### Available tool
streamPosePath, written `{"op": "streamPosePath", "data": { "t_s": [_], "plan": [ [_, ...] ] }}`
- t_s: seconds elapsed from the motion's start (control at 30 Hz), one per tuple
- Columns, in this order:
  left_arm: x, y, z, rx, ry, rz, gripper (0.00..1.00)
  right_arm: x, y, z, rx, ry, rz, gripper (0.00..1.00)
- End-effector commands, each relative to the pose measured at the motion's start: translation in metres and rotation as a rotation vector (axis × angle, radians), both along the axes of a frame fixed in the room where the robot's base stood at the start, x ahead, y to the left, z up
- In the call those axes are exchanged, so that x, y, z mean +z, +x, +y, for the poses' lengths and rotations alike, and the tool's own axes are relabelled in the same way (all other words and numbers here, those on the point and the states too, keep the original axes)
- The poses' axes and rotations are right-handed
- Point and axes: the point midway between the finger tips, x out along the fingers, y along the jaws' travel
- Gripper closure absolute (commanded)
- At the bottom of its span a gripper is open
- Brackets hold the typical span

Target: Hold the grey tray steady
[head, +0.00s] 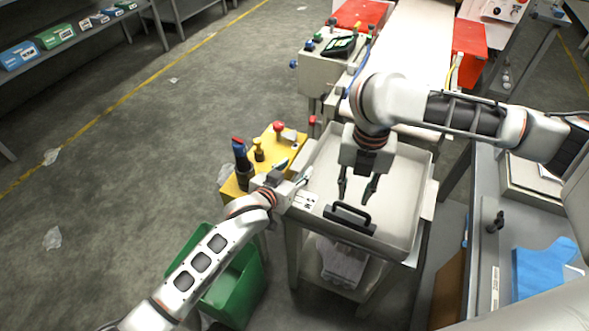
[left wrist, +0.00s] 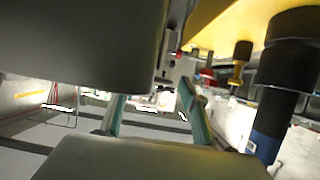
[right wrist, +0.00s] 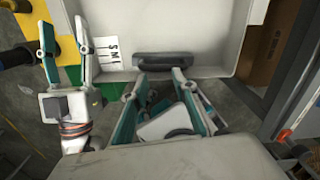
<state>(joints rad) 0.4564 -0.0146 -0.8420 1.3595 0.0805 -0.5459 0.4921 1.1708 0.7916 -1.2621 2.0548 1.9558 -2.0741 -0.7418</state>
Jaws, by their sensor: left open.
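The grey tray (head: 405,190) is a shallow light box on a cart, with a black handle (head: 350,218) on its near wall. The tray's bare inside (right wrist: 170,25) and the handle (right wrist: 178,60) also show in the right wrist view. My left gripper (head: 295,172) is open at the tray's left wall. My right gripper (head: 357,190) is open and empty above the tray, behind the handle in the head view. In the left wrist view the tray is hard to make out.
A yellow stand (head: 237,185) with dark and red-topped tools is left of the tray. A green bin (head: 235,285) stands below my left arm. A conveyor (head: 410,40) adjoins the far side. A bench with blue film (head: 540,270) is at right. The floor at left is mostly clear.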

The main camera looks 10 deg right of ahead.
Motion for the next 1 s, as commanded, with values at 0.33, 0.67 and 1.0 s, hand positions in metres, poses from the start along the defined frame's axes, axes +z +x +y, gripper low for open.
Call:
{"op": "streamPosePath", "data": {
  "t_s": [0.33, 0.67, 1.0],
  "plan": [
    [0.0003, -0.0002, 0.0001, 0.0, 0.0, 0.0, 1.0, 0.0, 0.0, 0.0001, 0.0, 0.0, 0.0, 0.72],
    [0.0002, -0.0003, 0.0002, 0.0, 0.0, 0.0, 1.0, -0.0004, 0.002, 0.0019, 0.146, 0.0, 0.0, 0.79],
    [0.0, -0.0004, 0.0003, 0.0, 0.001, -0.001, 1.0, -0.0017, 0.0088, 0.0089, 0.727, 0.0, 0.0, 0.79]
  ]
}}
